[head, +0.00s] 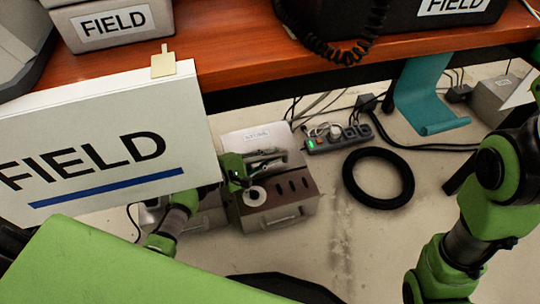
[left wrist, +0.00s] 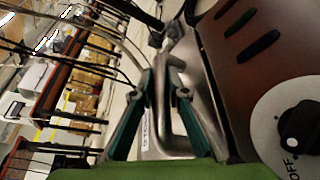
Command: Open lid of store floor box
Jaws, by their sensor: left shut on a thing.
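A pale box or panel with a small dark label (head: 258,134) is on the floor under the desk; the label is too small to read in the head view. In the left wrist view, part of a white label (left wrist: 146,128) with dark letters shows behind the gripper. My left gripper (head: 246,168) reaches down there. In the left wrist view, its two fingers (left wrist: 162,82) are shut on a grey metal handle (left wrist: 165,125). Whether the lid is raised cannot be told. My right arm is at the right; its gripper is out of view.
A brown-topped unit (head: 292,188) with slots and an OFF dial (head: 254,196) stands close by the left gripper. A power strip (head: 337,138), black ring (head: 378,178) and cables lie to the right.

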